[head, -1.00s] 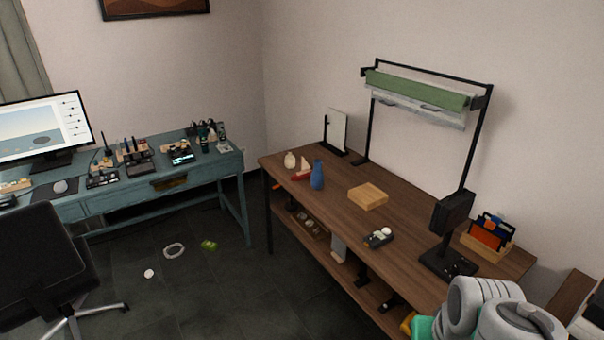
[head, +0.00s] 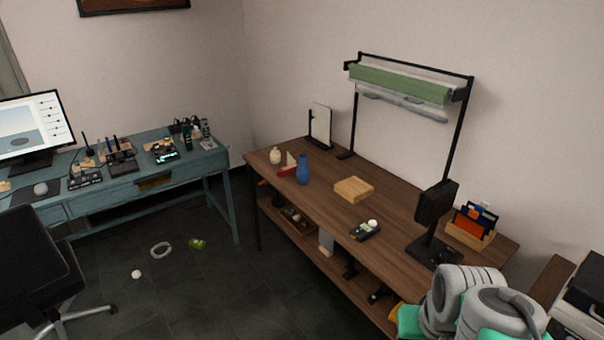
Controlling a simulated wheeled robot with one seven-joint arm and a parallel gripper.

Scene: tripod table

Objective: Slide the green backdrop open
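The green backdrop (head: 400,83) is a rolled strip held high on a black frame (head: 463,125) at the back of the brown wooden table. It looks gathered up at the top bar, with a pale translucent strip (head: 405,104) hanging just below it. Bare wall shows between the frame's posts under it. Part of my arm, grey with green, shows at the lower right, well in front of and below the backdrop. My gripper is not in view.
The brown table (head: 408,207) bears a blue vase (head: 303,169), a wooden block (head: 353,189), a black panel on a stand (head: 436,202) and a card holder (head: 470,231). A blue desk (head: 140,185) and a chair (head: 35,260) stand left. Small items lie on the open floor between.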

